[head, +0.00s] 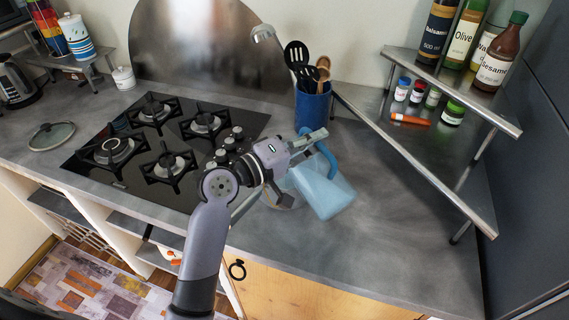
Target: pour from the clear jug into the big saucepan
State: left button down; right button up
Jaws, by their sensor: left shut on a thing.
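My left gripper (312,143) is shut on the blue handle of the clear jug (322,188). The jug has a light-blue see-through body and is held tilted above the counter, right of the hob. The big saucepan (270,198) seems to be the round pan partly showing beneath the gripper and the jug's left side. Most of it is hidden, so I cannot tell how the jug's mouth lines up with it, or whether anything is flowing. My right gripper is not in view.
A gas hob (165,145) lies left of my gripper. A blue utensil holder (312,105) stands just behind the jug. A metal corner shelf (420,160) with bottles and small jars is at the right. The counter front right is clear. A glass lid (52,135) lies far left.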

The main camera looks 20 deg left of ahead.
pick_arm(q)
jog(key=shift+w+a+r+n+p, duration=0.3)
jog(key=shift+w+a+p, duration=0.1)
jog(key=shift+a, duration=0.1)
dwell(1.8)
